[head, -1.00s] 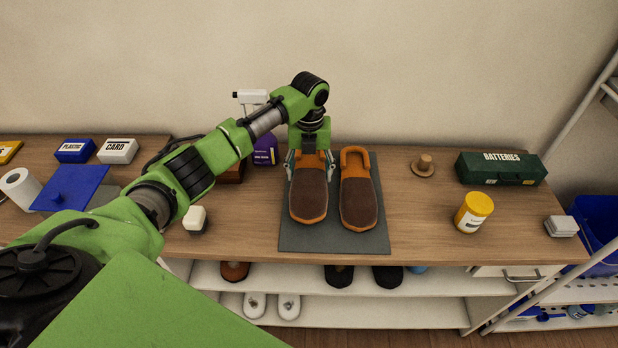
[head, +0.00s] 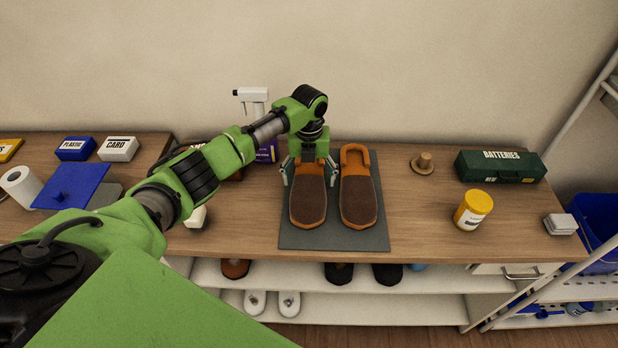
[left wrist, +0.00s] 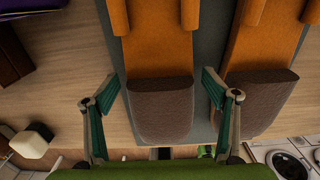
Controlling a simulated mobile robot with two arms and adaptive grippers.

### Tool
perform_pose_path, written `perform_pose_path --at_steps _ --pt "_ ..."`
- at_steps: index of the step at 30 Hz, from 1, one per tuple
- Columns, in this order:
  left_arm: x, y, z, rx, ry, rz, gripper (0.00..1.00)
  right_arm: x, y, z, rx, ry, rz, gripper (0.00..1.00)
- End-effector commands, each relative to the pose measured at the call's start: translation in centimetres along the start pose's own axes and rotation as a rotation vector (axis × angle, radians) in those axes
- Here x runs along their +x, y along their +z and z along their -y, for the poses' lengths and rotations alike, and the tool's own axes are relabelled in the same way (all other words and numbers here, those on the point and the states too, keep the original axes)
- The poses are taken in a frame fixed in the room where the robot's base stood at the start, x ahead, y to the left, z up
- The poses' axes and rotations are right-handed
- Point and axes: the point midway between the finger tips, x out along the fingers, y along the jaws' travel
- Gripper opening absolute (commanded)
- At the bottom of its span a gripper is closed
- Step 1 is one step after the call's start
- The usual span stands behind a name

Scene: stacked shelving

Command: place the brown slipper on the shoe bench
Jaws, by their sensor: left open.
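Two brown slippers with orange edges lie side by side on a dark grey mat (head: 350,238) on the wooden top of the shoe bench (head: 410,220). The left slipper (head: 308,205) is under my left gripper (head: 307,178), whose fingers are spread open on either side of it near its back end. The right slipper (head: 358,202) lies beside it, a narrow gap apart. In the left wrist view, the left slipper (left wrist: 160,105) sits between the open fingers of my left gripper (left wrist: 162,98), and the right slipper (left wrist: 262,95) is to the right. My right gripper is not in view.
A yellow-lidded jar (head: 473,211), a wooden knob-like object (head: 423,164) and a green batteries box (head: 502,167) stand on the right of the top. A purple box (head: 267,151) and white spray bottle (head: 252,97) are behind my arm. Shelves below hold more footwear (head: 289,303).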

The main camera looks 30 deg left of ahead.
Motion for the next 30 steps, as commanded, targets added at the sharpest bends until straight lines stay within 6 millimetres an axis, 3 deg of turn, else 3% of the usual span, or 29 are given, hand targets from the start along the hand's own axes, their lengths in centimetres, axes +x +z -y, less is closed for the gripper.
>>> perform_pose_path --at_steps 5,8,21,30 --pt "-0.7 0.1 0.0 0.000 -0.001 0.002 0.79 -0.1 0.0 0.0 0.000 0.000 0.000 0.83" --pt "-2.1 0.2 0.1 0.000 -0.004 0.004 0.79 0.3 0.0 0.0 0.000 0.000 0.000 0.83" --pt "-10.8 0.1 0.1 -0.001 -0.002 0.003 0.79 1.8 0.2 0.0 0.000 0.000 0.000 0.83" --pt "-12.4 0.0 0.0 -0.001 0.000 -0.001 0.79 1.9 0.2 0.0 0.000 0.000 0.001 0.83"
